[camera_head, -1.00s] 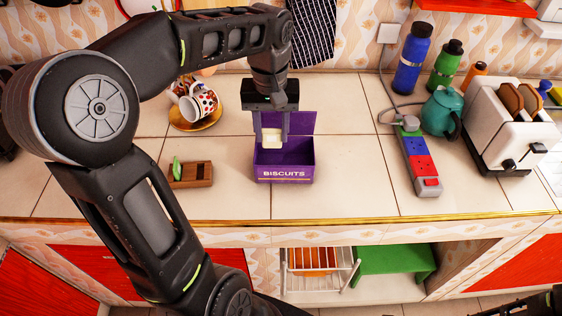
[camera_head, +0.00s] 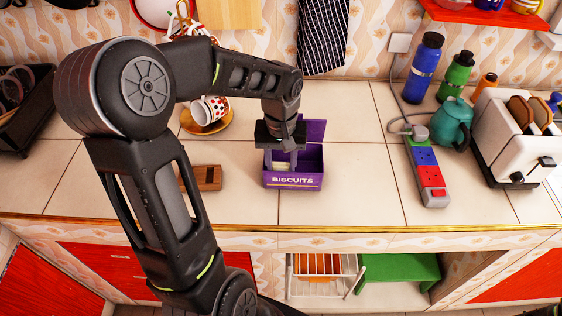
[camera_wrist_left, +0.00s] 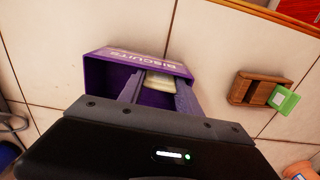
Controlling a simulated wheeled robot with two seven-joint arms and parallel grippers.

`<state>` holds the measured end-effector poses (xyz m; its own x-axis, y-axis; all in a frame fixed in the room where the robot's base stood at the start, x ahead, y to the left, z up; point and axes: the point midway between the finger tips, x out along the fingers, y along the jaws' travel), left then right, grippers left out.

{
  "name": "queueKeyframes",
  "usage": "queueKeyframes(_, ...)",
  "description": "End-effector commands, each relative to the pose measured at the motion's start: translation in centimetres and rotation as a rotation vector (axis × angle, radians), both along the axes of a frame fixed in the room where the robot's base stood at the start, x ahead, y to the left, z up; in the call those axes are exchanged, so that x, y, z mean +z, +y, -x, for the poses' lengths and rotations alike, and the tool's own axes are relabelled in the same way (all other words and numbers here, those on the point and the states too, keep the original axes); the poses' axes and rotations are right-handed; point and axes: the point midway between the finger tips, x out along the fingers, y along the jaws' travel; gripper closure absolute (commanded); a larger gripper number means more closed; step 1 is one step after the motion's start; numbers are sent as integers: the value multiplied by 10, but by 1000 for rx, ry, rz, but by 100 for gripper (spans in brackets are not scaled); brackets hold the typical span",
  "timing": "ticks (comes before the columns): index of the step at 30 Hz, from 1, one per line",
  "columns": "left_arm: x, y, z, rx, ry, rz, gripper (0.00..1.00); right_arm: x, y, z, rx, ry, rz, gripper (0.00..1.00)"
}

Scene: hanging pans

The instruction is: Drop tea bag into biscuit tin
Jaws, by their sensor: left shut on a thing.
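The purple biscuit tin (camera_head: 292,182) stands on the tiled counter with its lid raised at the back. It also shows in the left wrist view (camera_wrist_left: 96,72). My left gripper (camera_head: 282,163) points down into the open tin, with its fingers inside the walls. It is shut on the pale tea bag (camera_wrist_left: 158,86), which shows between the fingertips near the tin's front wall. In the head view the tea bag (camera_head: 282,166) is mostly hidden by the gripper. I cannot tell whether it touches the tin's floor.
A wooden box (camera_head: 208,178) lies left of the tin; a green item (camera_wrist_left: 284,98) sits at it in the wrist view. Behind are spotted cups (camera_head: 209,109) on a saucer. A power strip (camera_head: 427,175), teal kettle (camera_head: 450,120) and toaster (camera_head: 510,125) stand right.

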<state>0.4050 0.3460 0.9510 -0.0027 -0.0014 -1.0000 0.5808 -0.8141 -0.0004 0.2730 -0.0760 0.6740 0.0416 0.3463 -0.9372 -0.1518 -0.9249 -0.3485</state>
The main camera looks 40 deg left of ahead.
Motion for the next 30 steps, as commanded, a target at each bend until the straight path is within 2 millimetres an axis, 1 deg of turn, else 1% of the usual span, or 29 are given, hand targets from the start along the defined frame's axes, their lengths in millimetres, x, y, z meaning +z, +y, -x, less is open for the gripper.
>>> queueKeyframes(7, -1, 0, 0, 0, -2, 0, 97, -1, 0, 0, 0, 0, 0, 64)
queueKeyframes(18, -12, 0, -1, -1, -2, 0, 97, -10, 1, -1, 1, -4, -2, 64)
queueKeyframes(23, -12, 0, -1, -1, -2, 0, 97, -9, 1, -1, 2, -4, -3, 64)
queueKeyframes(24, -12, 0, -1, -1, -2, 0, 56, -9, 1, -1, 2, -4, -3, 64)
queueKeyframes(26, -12, 0, 0, -1, -2, 0, 51, -9, 1, -1, 2, -4, -3, 64)
queueKeyframes(30, -12, 0, 0, -1, -2, 0, 51, -9, 1, -1, 1, -4, -2, 64)
